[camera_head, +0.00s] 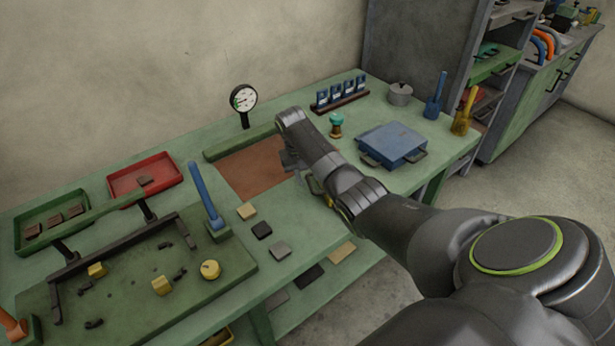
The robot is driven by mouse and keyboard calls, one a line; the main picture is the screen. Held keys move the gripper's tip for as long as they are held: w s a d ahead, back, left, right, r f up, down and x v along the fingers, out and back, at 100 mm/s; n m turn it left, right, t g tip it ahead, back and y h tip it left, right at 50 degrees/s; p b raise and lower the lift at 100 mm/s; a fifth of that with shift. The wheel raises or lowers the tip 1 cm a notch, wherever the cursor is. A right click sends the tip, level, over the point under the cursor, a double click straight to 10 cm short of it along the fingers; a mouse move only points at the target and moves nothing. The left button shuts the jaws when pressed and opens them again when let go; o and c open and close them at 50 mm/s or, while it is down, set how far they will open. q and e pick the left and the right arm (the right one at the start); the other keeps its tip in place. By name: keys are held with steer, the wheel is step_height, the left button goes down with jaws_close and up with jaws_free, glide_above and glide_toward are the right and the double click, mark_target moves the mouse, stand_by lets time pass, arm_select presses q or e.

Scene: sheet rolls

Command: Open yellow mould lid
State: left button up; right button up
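No yellow mould shows clearly. A small yellow patch (316,187) peeks out beside my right arm, and I cannot tell what it belongs to. A closed blue mould (392,143) with side handles sits on the green table, right of my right arm. My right gripper (291,162) is over the table by the brown mat (253,166). The wrist hides most of it, so its opening and anything between its fingers cannot be told. My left gripper is out of view.
A gauge (243,99) stands behind the mat. Small blocks, including a black one (262,230), lie near the front edge. A green-knobbed stamp (336,124), lidded pot (400,93), blue-handled tool (435,97) and yellow-handled tool (463,113) stand at the right. Red (145,174) and green (55,220) trays lie left.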

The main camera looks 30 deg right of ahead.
steer(key=shift+d+f, duration=0.1)
steer(key=shift+f, duration=0.4)
steer(key=shift+c, duration=0.2)
jaws_close()
steer(key=shift+r, duration=0.1)
